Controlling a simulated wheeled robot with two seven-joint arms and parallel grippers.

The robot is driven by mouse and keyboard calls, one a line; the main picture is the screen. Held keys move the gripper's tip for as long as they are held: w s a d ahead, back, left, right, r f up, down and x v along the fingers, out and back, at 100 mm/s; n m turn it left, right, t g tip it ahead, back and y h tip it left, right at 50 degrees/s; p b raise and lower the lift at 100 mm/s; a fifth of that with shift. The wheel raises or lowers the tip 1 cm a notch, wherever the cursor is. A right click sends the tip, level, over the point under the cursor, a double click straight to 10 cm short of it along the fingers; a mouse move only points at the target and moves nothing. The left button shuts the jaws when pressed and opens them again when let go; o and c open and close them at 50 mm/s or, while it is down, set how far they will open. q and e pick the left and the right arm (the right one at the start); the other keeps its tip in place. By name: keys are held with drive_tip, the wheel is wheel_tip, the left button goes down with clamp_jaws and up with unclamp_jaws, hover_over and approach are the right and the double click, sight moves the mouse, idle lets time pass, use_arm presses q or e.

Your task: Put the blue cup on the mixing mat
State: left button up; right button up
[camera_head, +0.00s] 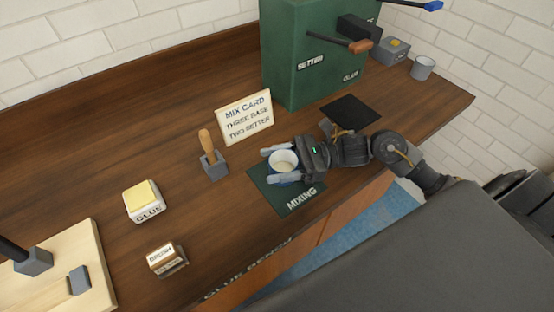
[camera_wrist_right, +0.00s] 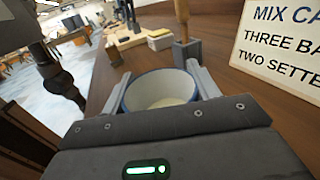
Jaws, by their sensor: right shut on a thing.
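The blue cup (camera_head: 284,162) is white inside with a blue rim and stands upright over the green mat lettered MIXING (camera_head: 290,203). I cannot tell whether its base touches the mat. My right gripper (camera_head: 276,167) is shut on the cup, one finger on each side. In the right wrist view the cup (camera_wrist_right: 160,90) sits between the two fingers of the right gripper (camera_wrist_right: 160,84), and its inside looks empty. My left gripper is not in view.
Behind the mat stand the mix card (camera_head: 245,117) and a wooden-handled tool in a grey holder (camera_head: 214,164). A green dispenser (camera_head: 310,60), a dark pad (camera_head: 350,111) and a grey mug (camera_head: 422,68) are farther back. A glue box (camera_head: 142,203) and brush block (camera_head: 166,260) are left.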

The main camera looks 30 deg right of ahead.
drive_tip(key=shift+f+b, duration=0.25)
drive_tip(key=shift+b, duration=0.2)
drive_tip(key=o, duration=1.1)
drive_tip(key=shift+r, duration=0.1)
